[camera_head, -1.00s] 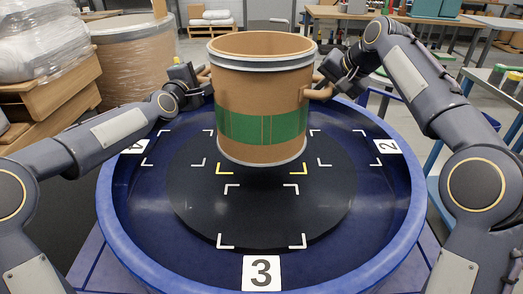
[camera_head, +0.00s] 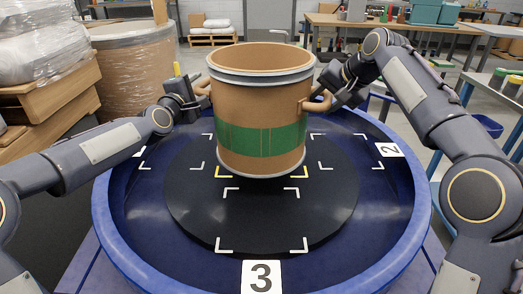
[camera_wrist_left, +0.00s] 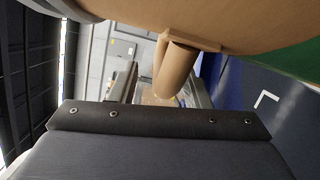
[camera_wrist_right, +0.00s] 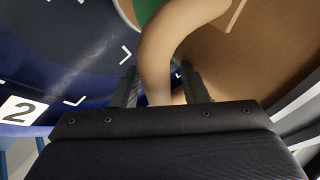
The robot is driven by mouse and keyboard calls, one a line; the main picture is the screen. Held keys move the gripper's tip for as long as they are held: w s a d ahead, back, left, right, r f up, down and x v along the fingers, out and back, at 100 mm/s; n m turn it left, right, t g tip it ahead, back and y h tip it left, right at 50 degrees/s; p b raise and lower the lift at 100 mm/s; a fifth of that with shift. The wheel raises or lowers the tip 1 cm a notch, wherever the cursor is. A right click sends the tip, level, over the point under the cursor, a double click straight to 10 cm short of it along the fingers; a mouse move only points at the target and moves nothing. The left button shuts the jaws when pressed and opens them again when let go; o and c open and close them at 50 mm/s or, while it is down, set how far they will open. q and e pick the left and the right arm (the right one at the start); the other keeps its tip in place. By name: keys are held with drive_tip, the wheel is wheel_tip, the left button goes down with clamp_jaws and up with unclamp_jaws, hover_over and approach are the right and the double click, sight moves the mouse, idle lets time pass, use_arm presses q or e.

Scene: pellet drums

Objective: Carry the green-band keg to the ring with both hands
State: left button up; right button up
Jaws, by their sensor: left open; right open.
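The brown keg (camera_head: 262,105) with a green band (camera_head: 262,138) stands upright on the black disc (camera_head: 260,225), in the middle of the blue round tray. Yellow corner marks (camera_head: 223,172) lie beside its front base. My left gripper (camera_head: 200,95) is open at the keg's left handle; in the left wrist view that handle (camera_wrist_left: 174,72) sits between the apart fingers. My right gripper (camera_head: 325,93) is open at the right handle; in the right wrist view the curved handle (camera_wrist_right: 160,55) passes between its fingers. The far side of the keg's base is hidden.
The blue tray rim (camera_head: 105,215) circles the disc, with number plates 2 (camera_head: 389,150) and 3 (camera_head: 262,277). White corner marks (camera_head: 225,245) show on clear disc in front. A wrapped drum (camera_head: 135,70) and wooden pallets (camera_head: 50,85) stand at left, work tables at back right.

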drive_tip(key=shift+s+r, duration=0.1)
drive_tip(key=shift+r, duration=0.1)
use_arm(q)
drive_tip(key=v, duration=0.6)
use_arm(e)
drive_tip(key=v, duration=1.1)
drive_tip(key=shift+s+r, duration=0.2)
drive_tip(key=shift+r, duration=0.05)
drive_tip(key=shift+d, duration=0.15)
